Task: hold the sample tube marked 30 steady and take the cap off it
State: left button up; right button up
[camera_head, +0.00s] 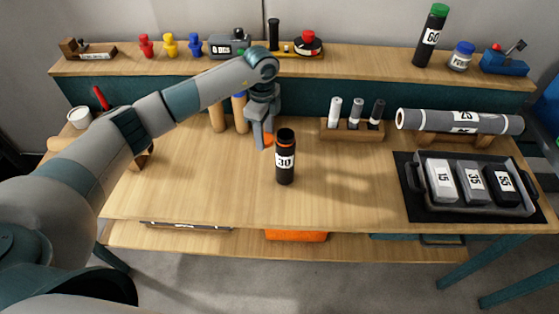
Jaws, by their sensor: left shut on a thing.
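The sample tube marked 30 (285,165) stands upright on the table near its middle. It is black with a white label, and its top looks dark and uncapped with an orange ring at the neck. My left gripper (264,139) is shut on a small orange thing, which looks like the cap (268,140), just left of the tube's top. The fingers partly hide the cap. They look apart from the tube. My right gripper is not in view, and nothing is seen holding the tube.
A rack of marker-like tubes (352,133) stands behind right of the tube. A grey roll (459,122) lies on a stand farther right, above a tray (514,208) of numbered blocks. The back shelf (365,62) holds a green-capped tube marked 60 (429,38). The front table middle is clear.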

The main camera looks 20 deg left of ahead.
pick_arm(q)
jog(key=p, duration=0.2)
send_over(266, 163)
notch_tip(266, 163, down, 5)
jog(key=shift+f, duration=0.5)
notch_tip(266, 163, down, 2)
jog(key=shift+f+p, duration=0.25)
jog(key=shift+p, duration=0.35)
jog(key=shift+f, duration=0.6)
jog(key=shift+f, duration=0.15)
jog(key=o, duration=1.2)
jog(key=shift+c, duration=0.2)
